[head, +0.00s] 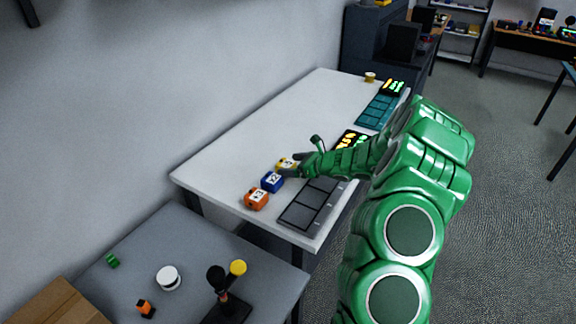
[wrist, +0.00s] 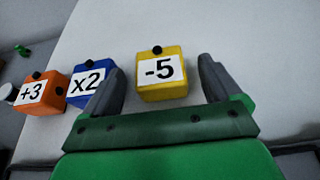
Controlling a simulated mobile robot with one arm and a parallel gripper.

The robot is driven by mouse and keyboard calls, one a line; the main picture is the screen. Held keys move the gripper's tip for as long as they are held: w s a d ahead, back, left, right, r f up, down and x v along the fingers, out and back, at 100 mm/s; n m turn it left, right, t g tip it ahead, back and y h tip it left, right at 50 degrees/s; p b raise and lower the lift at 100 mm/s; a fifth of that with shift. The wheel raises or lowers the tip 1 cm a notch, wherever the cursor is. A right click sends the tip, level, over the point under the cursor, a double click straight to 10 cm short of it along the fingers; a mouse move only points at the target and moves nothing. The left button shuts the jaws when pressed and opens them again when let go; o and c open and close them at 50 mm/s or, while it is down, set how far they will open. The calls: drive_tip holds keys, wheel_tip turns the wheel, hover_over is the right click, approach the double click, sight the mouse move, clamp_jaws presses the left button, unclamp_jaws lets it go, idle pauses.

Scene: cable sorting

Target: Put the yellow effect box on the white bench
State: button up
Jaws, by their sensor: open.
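The yellow effect box (head: 285,161), marked -5 in the wrist view (wrist: 161,88), sits on the white bench (head: 325,100), at the far end of a short row. My gripper (head: 289,168) is low over the bench at the box and partly hides it in the head view. In the wrist view my gripper (wrist: 161,72) is open. One finger is on each side of the yellow box, with gaps visible between the fingers and the box.
A blue box (head: 272,182) marked x2 and an orange box (head: 256,199) marked +3 stand beside it. A dark panel with compartments (head: 312,203) lies near the bench's front edge. A grey table (head: 210,245) holds small items. The bench's rear middle is clear.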

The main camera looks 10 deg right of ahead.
drive_tip(key=v, duration=0.9)
drive_tip(key=shift+s+d+r, duration=0.1)
drive_tip(key=shift+s+d, duration=0.2)
drive_tip(key=s+a+r+n+g+y, duration=0.1)
drive_tip(key=s+a+r+n+g, duration=0.1)
drive_tip(key=s+a+r+n, duration=0.3)
drive_tip(key=s+a+r+n+g+y, duration=0.15)
drive_tip(key=a+r, duration=0.25)
drive_tip(key=a, duration=0.4)
drive_tip(key=s+a+r+n+g+h, duration=0.1)
drive_tip(key=s+a+r+n+g, duration=0.1)
drive_tip(key=s+a+n, duration=0.3)
drive_tip(key=s+a+r+n+g+h, duration=0.1)
drive_tip(key=s+a+r+n+g, duration=0.25)
drive_tip(key=s, duration=0.45)
drive_tip(key=s+n+g+h, duration=0.2)
drive_tip(key=s+n+h, duration=0.35)
drive_tip(key=s, duration=0.95)
drive_tip(key=s+d+r+n+h, duration=0.1)
drive_tip(key=s+d+n+h, duration=0.1)
drive_tip(key=s, duration=0.5)
drive_tip(key=s+d+n+h, duration=0.2)
drive_tip(key=s+d+n, duration=0.2)
drive_tip(key=s+d, duration=0.2)
drive_tip(key=shift+s+r, duration=0.4)
drive_tip(key=shift+s, duration=0.1)
